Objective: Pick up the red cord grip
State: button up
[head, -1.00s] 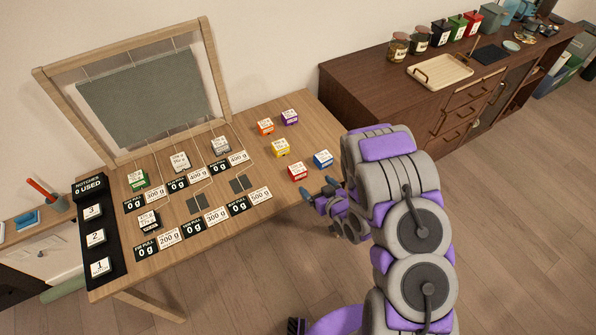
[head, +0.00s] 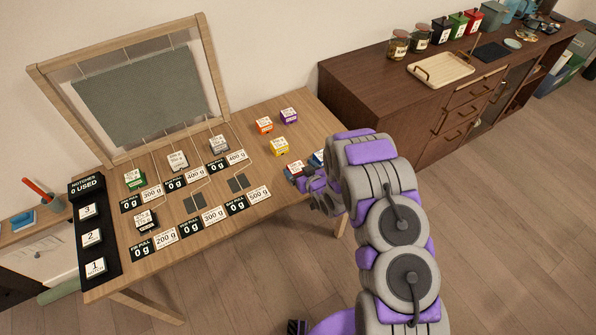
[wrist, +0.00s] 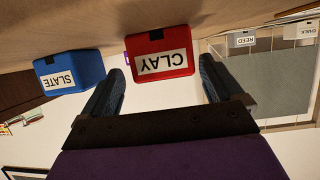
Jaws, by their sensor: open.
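The red cord grip is a small red block (head: 295,167) with a white top label, near the right front edge of the wooden table. In the wrist view its face reads CLAY (wrist: 160,55), and it sits ahead of and between my fingers. My gripper (head: 298,183) is at the table's front edge beside the block. In the wrist view my gripper (wrist: 162,90) is open, with a dark finger on either side and nothing held. The contact between fingers and block cannot be made out.
A blue block labelled SLATE (wrist: 70,72) stands close to the red one, partly hidden by my arm in the head view (head: 318,157). Yellow (head: 279,146), orange (head: 264,125) and purple (head: 289,115) blocks stand behind. Weight cards and a framed grey panel (head: 145,95) fill the left.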

aim_at(294, 166)
jog(key=x, duration=0.3)
jog(key=b+x, duration=0.1)
jog(key=shift+s+a+f, duration=0.1)
jog(key=shift+a+f, duration=0.1)
jog(key=shift+a, duration=0.35)
jog(key=shift+d+r, duration=0.1)
jog(key=shift+d, duration=0.4)
jog(key=shift+c, duration=1.2)
jog(key=shift+a, duration=0.35)
jog(key=c, duration=0.7)
jog(key=shift+d, duration=0.15)
jog(key=shift+c, duration=0.9)
